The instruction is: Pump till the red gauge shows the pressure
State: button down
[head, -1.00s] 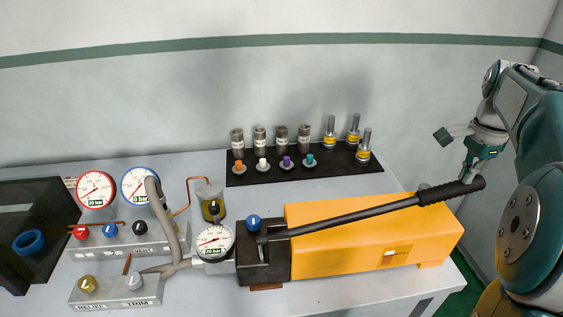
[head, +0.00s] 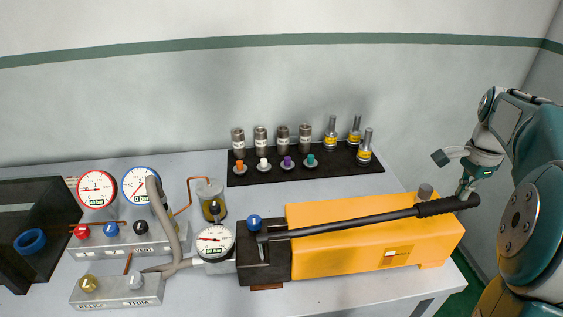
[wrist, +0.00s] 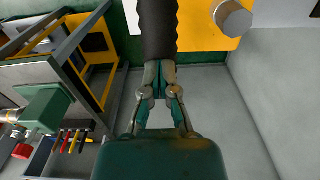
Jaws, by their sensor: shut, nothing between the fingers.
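The yellow pump (head: 345,252) has a long dark lever (head: 340,222) with a ribbed black grip (head: 448,206), which also shows in the wrist view (wrist: 158,28). The lever lies low along the pump, its grip slightly higher than its pivot. My gripper (head: 464,190) is at the end of the grip; in the wrist view its fingertips (wrist: 159,75) are together and meet the grip's end, not clasped around it. I cannot tell if they touch it. The red-rimmed gauge (head: 96,188) stands at the left; its digits are too small to read.
A blue-rimmed gauge (head: 140,186) and a white gauge (head: 214,241) stand nearby. A valve block (head: 128,243) carries red, blue and black knobs. A black mat (head: 345,178) holds several fittings. A dark box (head: 30,235) is at the far left.

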aim_at(456, 207)
jog(key=shift+f, duration=0.2)
jog(key=shift+d+f, duration=0.15)
jog(key=shift+f, duration=2.15)
jog(key=r, duration=0.7)
jog(key=shift+a+r, duration=0.1)
jog(key=shift+a, duration=0.25)
notch_tip(456, 207, up, 8)
jog(key=a, duration=0.2)
jog(key=shift+s, duration=0.15)
jog(key=shift+f, duration=0.2)
